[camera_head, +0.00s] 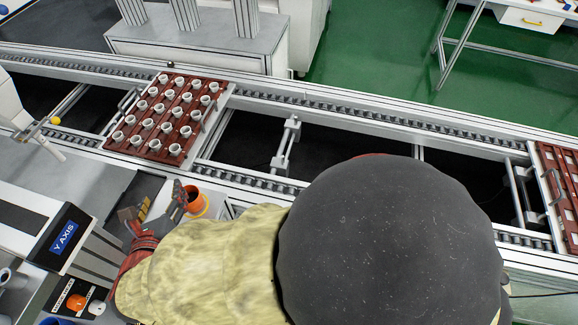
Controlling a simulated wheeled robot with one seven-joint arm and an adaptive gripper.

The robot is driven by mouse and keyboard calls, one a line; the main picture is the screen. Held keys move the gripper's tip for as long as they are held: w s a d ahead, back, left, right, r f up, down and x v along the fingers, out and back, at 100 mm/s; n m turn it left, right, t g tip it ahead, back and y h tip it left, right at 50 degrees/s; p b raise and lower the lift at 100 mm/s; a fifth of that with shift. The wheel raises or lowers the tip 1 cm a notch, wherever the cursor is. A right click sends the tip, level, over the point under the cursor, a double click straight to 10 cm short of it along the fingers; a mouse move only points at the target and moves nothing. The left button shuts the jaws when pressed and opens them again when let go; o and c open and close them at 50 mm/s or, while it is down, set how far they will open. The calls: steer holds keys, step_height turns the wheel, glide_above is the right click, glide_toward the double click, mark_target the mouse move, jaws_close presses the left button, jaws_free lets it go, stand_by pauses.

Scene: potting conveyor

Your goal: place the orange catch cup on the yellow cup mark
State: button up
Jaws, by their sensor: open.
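My gripper (180,197), with dark fingers, is open at the cup's left side; whether a finger touches the cup I cannot tell. Some yellow shows low around the cup's right side, but I cannot tell whether this is the yellow cup mark. Small yellowish strips (143,208) lie on a dark surface left of the gripper. My arm covers much of the area right of and below the cup.
A brown tray (215,92) with several white pots sits on the conveyor (350,118) behind the cup. Another brown tray (563,185) is at the right edge. A Y AXIS unit (65,236) and a panel with an orange knob (76,302) stand at the left.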

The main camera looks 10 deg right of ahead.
steer(key=w+d+r+n+g+y, duration=0.1)
steer(key=w+d+r+n+y, duration=0.3)
steer(key=w+r+n, duration=0.5)
steer(key=s+d+r+n+g+y, duration=0.1)
steer(key=d+r+n+y, duration=0.1)
steer(key=d+r+n, duration=0.55)
steer(key=s+d+f+n+g+h, duration=0.1)
steer(key=s+d+f+n+h, duration=0.1)
steer(key=s+d+n, duration=0.3)
steer(key=s+d+f+n+g+h, duration=0.2)
steer(key=s+d+n, duration=0.4)
steer(key=d, duration=0.8)
steer(key=s+d+f+n+g+h, duration=0.2)
steer(key=s+d+n, duration=0.4)
steer(key=d, duration=0.4)
steer(key=shift+s+h, duration=0.15)
steer(key=shift+h, duration=0.15)
steer(key=shift+a, duration=0.1)
steer(key=shift+c, duration=0.9)
